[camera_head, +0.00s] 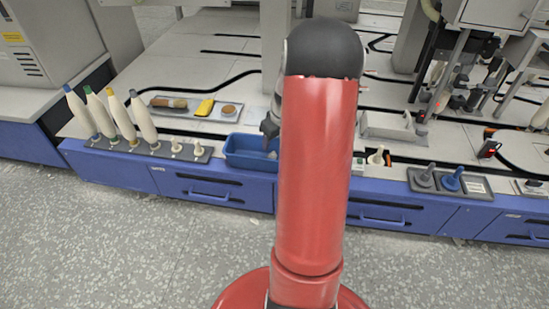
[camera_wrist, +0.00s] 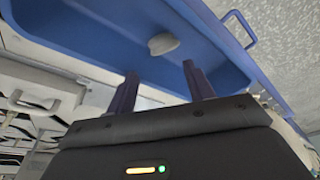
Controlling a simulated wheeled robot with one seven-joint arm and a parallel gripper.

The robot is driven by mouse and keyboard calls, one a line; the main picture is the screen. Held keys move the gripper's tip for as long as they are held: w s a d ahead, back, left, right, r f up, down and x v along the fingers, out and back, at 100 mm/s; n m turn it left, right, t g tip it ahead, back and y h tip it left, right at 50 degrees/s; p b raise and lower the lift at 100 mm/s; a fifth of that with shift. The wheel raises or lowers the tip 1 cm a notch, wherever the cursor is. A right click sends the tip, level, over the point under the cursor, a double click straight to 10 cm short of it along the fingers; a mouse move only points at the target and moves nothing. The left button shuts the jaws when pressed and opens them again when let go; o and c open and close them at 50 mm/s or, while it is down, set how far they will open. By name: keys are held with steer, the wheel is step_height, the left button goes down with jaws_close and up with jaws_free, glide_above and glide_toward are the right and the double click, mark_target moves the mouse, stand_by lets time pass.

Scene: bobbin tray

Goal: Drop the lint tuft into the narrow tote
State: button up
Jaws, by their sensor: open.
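The narrow tote, a long blue open bin (camera_head: 245,160), sits at the front edge of the white bench, left of my red arm. In the wrist view its blue inside (camera_wrist: 105,35) fills much of the picture. The lint tuft, a small grey-white lump (camera_wrist: 163,43), shows within the tote's outline, beyond the fingertips and apart from them. A pale bit of it (camera_head: 272,155) shows at the tote's right end in the head view. My gripper (camera_wrist: 160,75) is open and empty, with its two fingers pointing at the tote. My arm hides part of the gripper in the head view.
A rack (camera_head: 150,149) with several tall cones and empty pegs stands left of the tote. A tray (camera_head: 225,112) with a brown bobbin, a yellow piece and a round tan piece lies behind it. A grey holder (camera_head: 475,189) with two coloured pieces is at right.

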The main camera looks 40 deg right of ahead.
steer(key=p+v, duration=0.1)
steer(key=v, duration=0.6)
steer(key=shift+r, duration=0.35)
steer(key=shift+s, duration=0.15)
